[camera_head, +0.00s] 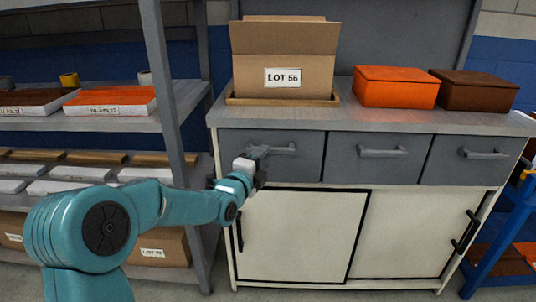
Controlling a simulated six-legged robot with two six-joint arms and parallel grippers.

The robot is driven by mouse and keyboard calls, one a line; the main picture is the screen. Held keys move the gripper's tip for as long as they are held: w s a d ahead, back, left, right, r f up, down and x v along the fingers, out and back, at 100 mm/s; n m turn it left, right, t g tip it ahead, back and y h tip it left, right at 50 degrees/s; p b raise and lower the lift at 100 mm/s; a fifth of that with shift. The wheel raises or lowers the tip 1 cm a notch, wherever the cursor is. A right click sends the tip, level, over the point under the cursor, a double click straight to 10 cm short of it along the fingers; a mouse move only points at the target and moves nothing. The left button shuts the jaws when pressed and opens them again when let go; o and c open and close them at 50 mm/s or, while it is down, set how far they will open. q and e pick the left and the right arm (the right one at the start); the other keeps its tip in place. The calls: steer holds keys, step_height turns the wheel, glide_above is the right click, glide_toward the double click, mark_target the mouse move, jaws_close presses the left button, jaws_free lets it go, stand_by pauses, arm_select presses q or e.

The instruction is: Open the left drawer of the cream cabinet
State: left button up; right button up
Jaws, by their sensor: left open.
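The cream cabinet (310,226) stands in the middle, with three grey drawers in a row under its top. The left drawer (308,163) is shut, its front flush with the others, and has a grey bar handle (282,149). My left gripper (258,158) is open at the left end of this handle, in front of the drawer. Whether the fingers are around the handle or only beside it I cannot tell. The middle drawer (381,172) and right drawer (480,174) are also shut. My right gripper is not in view.
On the cabinet top stand a cardboard box (296,99) in a wooden tray (262,101), an orange box (395,92) and a brown box (472,94). A grey shelf rack (170,108) stands close on the left. A blue rack (497,240) stands on the right.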

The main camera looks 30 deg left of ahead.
mark_target(270, 152)
arm_select(q)
steer(key=w, duration=0.4)
steer(key=shift+a, duration=0.3)
jaws_close()
steer(key=shift+s, duration=0.1)
